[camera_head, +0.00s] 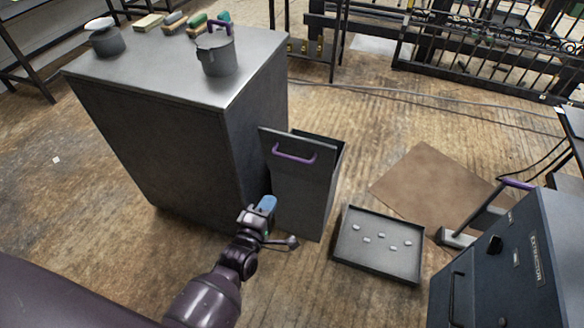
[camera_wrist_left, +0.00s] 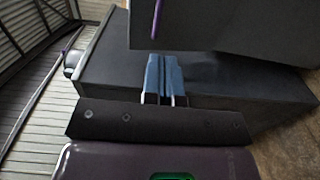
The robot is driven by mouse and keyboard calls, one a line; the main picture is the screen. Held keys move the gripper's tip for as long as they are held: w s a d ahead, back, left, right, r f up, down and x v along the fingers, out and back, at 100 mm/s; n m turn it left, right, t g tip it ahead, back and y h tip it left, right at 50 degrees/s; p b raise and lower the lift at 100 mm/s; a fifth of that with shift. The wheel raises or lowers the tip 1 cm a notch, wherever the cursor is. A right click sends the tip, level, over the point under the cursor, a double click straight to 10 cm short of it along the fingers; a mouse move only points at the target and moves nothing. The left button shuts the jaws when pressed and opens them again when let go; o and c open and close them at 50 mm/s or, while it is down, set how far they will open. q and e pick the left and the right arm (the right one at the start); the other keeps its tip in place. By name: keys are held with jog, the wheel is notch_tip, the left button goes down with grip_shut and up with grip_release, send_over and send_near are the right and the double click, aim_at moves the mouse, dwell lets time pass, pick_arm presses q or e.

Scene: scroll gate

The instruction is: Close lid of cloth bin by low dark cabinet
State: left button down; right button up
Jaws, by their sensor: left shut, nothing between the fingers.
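The bin (camera_head: 304,205) is a tall dark box standing close to the right side of the low dark cabinet (camera_head: 160,145). A dark panel with a purple handle (camera_head: 295,155), seemingly its lid, stands steeply at the bin's near upper side, with a dark opening behind it. My left gripper (camera_head: 266,204) has blue fingertips, is shut and empty, and sits low beside the bin's left edge, near the cabinet. In the left wrist view the shut blue fingers (camera_wrist_left: 161,78) point toward a dark panel (camera_wrist_left: 225,25) with a purple strip. Contact cannot be told. My right gripper is out of view.
A shallow tray (camera_head: 378,262) with several small pale pieces lies right of the bin, by a brown mat (camera_head: 430,185). A dark machine (camera_head: 510,270) stands at lower right. A grey pot (camera_head: 217,55) and several brushes top the cabinet.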

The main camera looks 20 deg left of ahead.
pick_arm(q)
jog(key=w+b, duration=0.2)
jog(key=w, duration=1.2)
jog(key=shift+d+f+b, duration=0.15)
jog(key=shift+d+b, duration=0.2)
jog(key=shift+d, duration=0.05)
